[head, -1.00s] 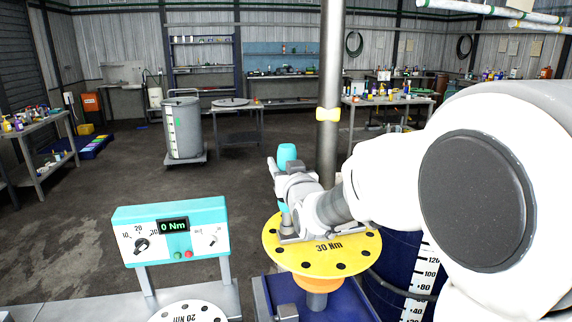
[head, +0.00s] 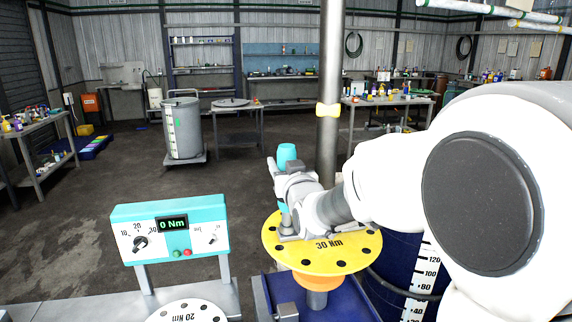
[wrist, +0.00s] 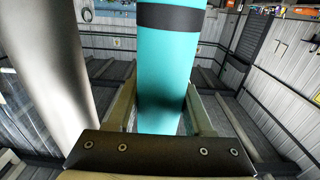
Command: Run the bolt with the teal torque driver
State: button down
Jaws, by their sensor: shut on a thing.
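The teal torque driver (head: 287,153) stands upright in my gripper (head: 285,205), over the left part of the yellow disc marked 30 Nm (head: 345,256). In the wrist view the teal driver (wrist: 163,70) with its dark band rises between the two fingers of my gripper (wrist: 165,112), which is shut on it. The teal and white control box (head: 170,230) reads 0 Nm.
A white disc marked 20 Nm (head: 187,312) lies at the bottom left. A metal post (head: 330,90) with a yellow band stands close behind my gripper. A blue drum with a scale (head: 395,270) stands to the right. Open floor (head: 110,180) lies to the left.

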jog(key=shift+f+b, duration=0.4)
jog(key=shift+b, duration=0.35)
dwell(0.8)
notch_tip(320, 180, up, 7)
jog(key=p, duration=0.2)
jog(key=shift+f, duration=0.2)
dwell(0.6)
dwell(0.4)
